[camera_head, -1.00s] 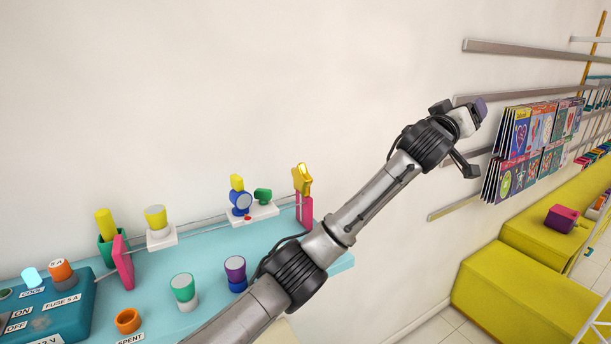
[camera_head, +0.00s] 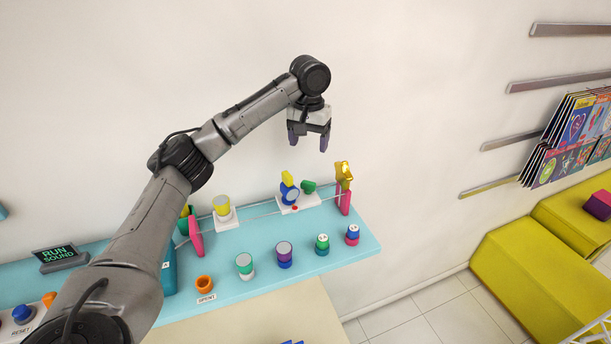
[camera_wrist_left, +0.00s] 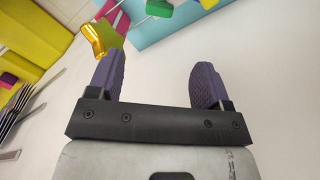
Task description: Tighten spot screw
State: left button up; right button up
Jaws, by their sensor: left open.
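No part is labelled as the spot screw, so I cannot tell which it is. On a white block (camera_head: 313,203) stand a blue disc-shaped part (camera_head: 290,195), a yellow piece (camera_head: 288,177) and a green knob (camera_head: 308,187). A shiny gold part (camera_head: 343,171) tops a pink post (camera_head: 346,202) at the rail's right end. My left gripper (camera_head: 307,144) is open and empty, pointing down above the white block, apart from everything. In the left wrist view the gold part (camera_wrist_left: 96,38) shows beyond the left finger and the green knob (camera_wrist_left: 158,8) at the top edge. My right gripper is out of view.
The turquoise shelf (camera_head: 240,292) also carries a yellow-topped knob (camera_head: 221,204), an orange ring (camera_head: 204,284) and several two-coloured capped cylinders along its front. A thin rail runs behind them. Book racks (camera_head: 570,140) and yellow benches (camera_head: 525,285) are at right. The wall above the shelf is clear.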

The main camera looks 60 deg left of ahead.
pick_arm(q)
jog(key=b, duration=0.2)
send_near(308, 187)
jog(key=shift+w+a+f, duration=0.45)
jog(key=shift+a, duration=0.05)
notch_tip(308, 187, down, 6)
jog(key=shift+p, duration=1)
jog(key=shift+f, duration=1)
jog(key=shift+c, duration=0.3)
jog(key=c, duration=0.9)
jog(key=shift+o, duration=0.2)
